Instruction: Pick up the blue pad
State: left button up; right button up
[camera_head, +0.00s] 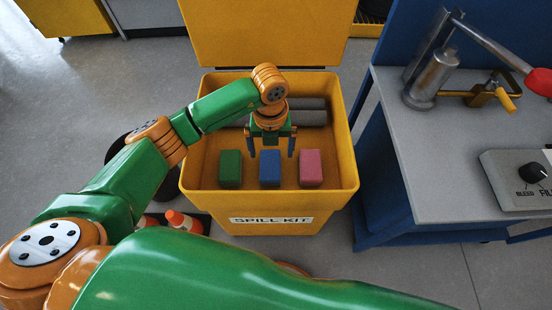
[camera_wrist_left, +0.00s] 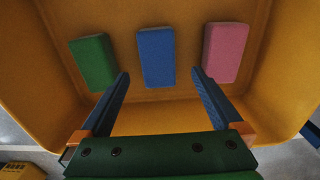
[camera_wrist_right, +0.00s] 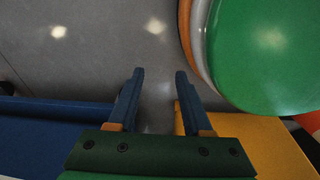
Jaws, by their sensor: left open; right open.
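The blue pad (camera_head: 270,168) lies in the yellow spill kit bin (camera_head: 345,165), between the green pad (camera_head: 230,169) and the pink pad (camera_head: 310,168). My left gripper (camera_head: 271,155) is inside the bin, open and empty, above and behind the blue pad in the head view. In the left wrist view the blue pad (camera_wrist_left: 156,56) shows ahead of the gap between the open fingers (camera_wrist_left: 158,88), with the green pad (camera_wrist_left: 93,61) to its left and the pink pad (camera_wrist_left: 225,52) to its right. My right gripper (camera_wrist_right: 159,85) is open and empty over the floor.
Grey rolls (camera_head: 308,110) lie at the bin's back. The raised yellow lid (camera_head: 265,35) stands behind. A blue workbench (camera_head: 400,135) with a pump (camera_head: 432,78) and a control box (camera_head: 520,178) is at the right. Orange cones (camera_head: 180,221) stand by the bin's front left.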

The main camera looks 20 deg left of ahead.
aim_at(270, 165)
pick_arm(q)
jog(key=shift+w+f, duration=0.1)
jog(key=shift+f, duration=0.75)
jog(key=f, duration=0.2)
jog(key=f+b, duration=0.1)
jog(key=f, duration=0.1)
jog(key=f+b, duration=0.1)
jog(key=f, duration=0.1)
jog(key=shift+s+a, duration=0.15)
jog(key=shift+s, duration=0.1)
pick_arm(e)
jog(key=shift+w+d+f, duration=0.25)
jog(key=shift+d+f, duration=0.15)
jog(key=shift+f, duration=0.25)
jog(key=shift+w+d+f, duration=0.2)
jog(key=shift+d+f, duration=0.15)
jog(key=shift+f, duration=0.25)
